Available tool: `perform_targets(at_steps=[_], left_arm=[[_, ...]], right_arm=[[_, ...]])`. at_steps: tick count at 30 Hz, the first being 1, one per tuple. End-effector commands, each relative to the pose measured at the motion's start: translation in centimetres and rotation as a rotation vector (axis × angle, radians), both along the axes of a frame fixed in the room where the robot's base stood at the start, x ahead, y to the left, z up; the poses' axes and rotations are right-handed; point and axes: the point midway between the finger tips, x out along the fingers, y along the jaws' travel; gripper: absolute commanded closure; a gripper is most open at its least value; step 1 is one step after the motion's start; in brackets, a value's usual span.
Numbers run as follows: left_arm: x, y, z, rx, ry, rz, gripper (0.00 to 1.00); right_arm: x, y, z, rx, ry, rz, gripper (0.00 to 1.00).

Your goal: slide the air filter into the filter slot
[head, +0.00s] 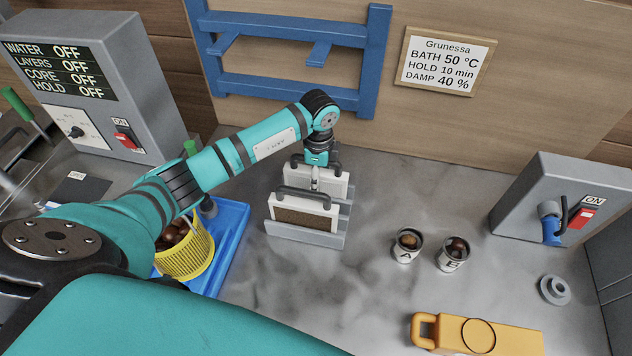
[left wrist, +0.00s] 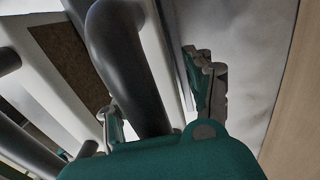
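Two white-framed filter panels with dark handles stand upright in a grey holder (head: 300,236) on the counter. The front air filter (head: 304,217) shows a brown mesh face. The rear panel (head: 334,188) is partly hidden behind it and under my left gripper (head: 316,182). In the left wrist view, a thick dark handle (left wrist: 128,55) lies between the fingers of my left gripper (left wrist: 160,108). The fingers look apart, with a gap between handle and right finger. Brown mesh (left wrist: 70,65) in a white frame shows beside it. I cannot make out a separate filter slot. My right gripper is not in view.
A yellow basket (head: 188,258) of chestnuts stands on a blue tray (head: 232,225) at left.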

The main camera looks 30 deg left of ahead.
Motion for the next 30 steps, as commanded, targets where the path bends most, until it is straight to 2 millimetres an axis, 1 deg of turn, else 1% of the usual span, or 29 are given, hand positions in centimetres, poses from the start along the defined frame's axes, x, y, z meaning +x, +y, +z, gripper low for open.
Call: perform_targets(at_steps=[1,2,12,20,23,26,30], left_arm=[[0.0,0.0,0.0,0.0,0.0,0.0,0.51],[0.0,0.0,0.0,0.0,0.0,0.0,0.55],[0.0,0.0,0.1,0.0,0.0,0.001,1.0],[0.1,0.0,0.1,-0.001,-0.001,0.001,1.0],[0.1,0.0,0.5,-0.001,-0.003,0.001,1.0],[0.2,0.0,1.7,-0.001,-0.007,0.0,1.0],[0.2,0.0,4.5,-0.001,-0.008,0.0,1.0]], right_arm=[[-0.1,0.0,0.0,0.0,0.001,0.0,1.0],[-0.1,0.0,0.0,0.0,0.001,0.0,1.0],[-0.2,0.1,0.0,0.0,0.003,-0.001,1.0],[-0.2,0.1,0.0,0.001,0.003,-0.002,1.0],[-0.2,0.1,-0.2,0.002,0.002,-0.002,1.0],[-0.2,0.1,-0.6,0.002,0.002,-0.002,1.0],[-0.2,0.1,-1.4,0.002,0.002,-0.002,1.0]])
